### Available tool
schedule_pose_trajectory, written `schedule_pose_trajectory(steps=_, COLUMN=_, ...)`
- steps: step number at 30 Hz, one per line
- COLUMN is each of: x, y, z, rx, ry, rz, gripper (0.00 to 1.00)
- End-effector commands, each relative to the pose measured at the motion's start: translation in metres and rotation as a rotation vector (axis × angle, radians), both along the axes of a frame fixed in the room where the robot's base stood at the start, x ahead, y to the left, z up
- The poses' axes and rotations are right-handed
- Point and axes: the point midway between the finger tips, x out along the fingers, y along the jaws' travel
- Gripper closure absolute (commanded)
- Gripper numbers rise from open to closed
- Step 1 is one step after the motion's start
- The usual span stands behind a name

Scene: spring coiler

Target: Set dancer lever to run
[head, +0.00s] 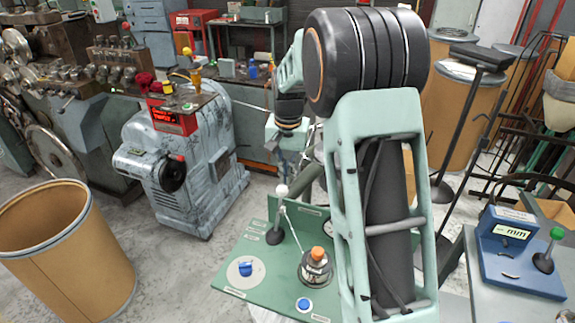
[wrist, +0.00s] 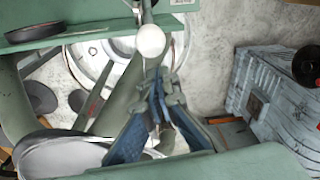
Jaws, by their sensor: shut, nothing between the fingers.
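A lever with a white ball knob (head: 282,190) stands up from the green panel (head: 240,285), its thin dark rod leaning slightly. I take it to be the dancer lever; its labels are too small to read. My gripper (head: 283,172) points down just above the white ball in the head view, shut and empty. In the wrist view the closed blue-padded fingers (wrist: 158,85) end just below the white ball (wrist: 151,40) in the picture, close to it. I cannot tell whether they touch it.
The panel also holds a blue knob (head: 245,268), an orange-topped part (head: 317,254) and a blue button (head: 304,304). A blue gauge box (head: 512,240) with a green-knobbed lever stands right. A grey-blue machine (head: 195,145) stands behind left, and a brown drum (head: 70,250) in front left.

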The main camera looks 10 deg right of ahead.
Motion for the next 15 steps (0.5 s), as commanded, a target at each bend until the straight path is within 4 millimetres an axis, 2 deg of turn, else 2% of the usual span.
schedule_pose_trajectory(steps=6, x=-0.013, y=0.006, z=0.004, rx=-0.001, ry=-0.001, rz=0.002, gripper=1.00)
schedule_pose_trajectory(steps=15, x=-0.015, y=0.007, z=0.004, rx=0.000, ry=0.000, rz=0.001, gripper=1.00)
